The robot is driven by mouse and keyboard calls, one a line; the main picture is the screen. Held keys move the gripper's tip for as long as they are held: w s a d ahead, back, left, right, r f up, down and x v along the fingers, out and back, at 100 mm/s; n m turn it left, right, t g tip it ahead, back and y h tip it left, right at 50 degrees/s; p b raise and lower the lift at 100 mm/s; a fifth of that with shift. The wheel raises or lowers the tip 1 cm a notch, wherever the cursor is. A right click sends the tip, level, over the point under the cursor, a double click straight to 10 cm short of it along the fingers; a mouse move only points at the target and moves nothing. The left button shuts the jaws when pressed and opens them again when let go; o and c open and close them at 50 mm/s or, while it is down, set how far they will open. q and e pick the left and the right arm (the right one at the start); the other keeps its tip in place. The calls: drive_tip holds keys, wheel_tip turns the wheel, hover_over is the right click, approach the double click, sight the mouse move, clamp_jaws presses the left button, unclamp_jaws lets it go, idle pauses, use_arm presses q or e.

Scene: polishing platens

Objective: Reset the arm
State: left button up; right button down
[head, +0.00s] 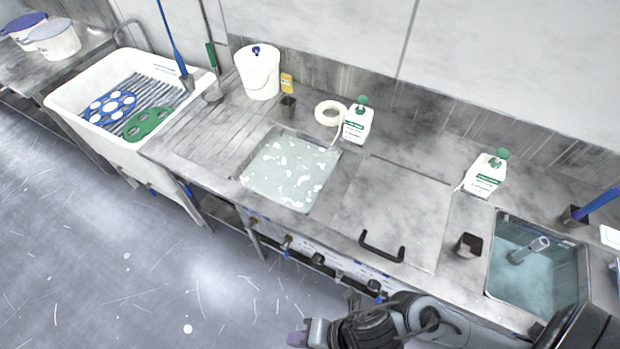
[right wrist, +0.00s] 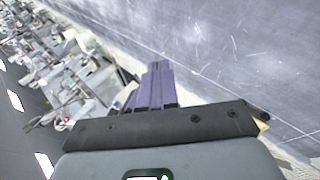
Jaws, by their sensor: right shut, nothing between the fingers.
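My right arm comes in at the bottom right of the head view, and my right gripper (head: 298,338) hangs over the floor in front of the counter. It is apart from the counter and everything on it. In the right wrist view its purple fingers (right wrist: 156,84) lie together, shut, with nothing between them. My left gripper and left arm are not in view.
The steel counter (head: 385,205) holds a sink of foamy water (head: 290,172), a sink of blue water (head: 535,268), two white bottles (head: 357,124) and a white bucket (head: 258,75). A white tub (head: 80,105) holds blue and green platens. The floor (head: 110,260) is clear.

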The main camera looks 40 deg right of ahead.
drive_tip(key=w+d+f+m+g+h, duration=0.25)
drive_tip(key=d+m+h, duration=0.45)
drive_tip(key=d+m, duration=1.4)
use_arm(q)
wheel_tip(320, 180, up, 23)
drive_tip(key=p, duration=2.2)
drive_tip(key=shift+p, duration=0.4)
use_arm(e)
drive_tip(key=a+r+m, duration=0.1)
drive_tip(key=a+r, duration=0.1)
drive_tip(key=r, duration=0.9)
drive_tip(key=a+r+m, duration=0.2)
drive_tip(key=r, duration=0.8)
drive_tip(key=shift+r+t, duration=0.35)
drive_tip(key=shift+r, duration=0.05)
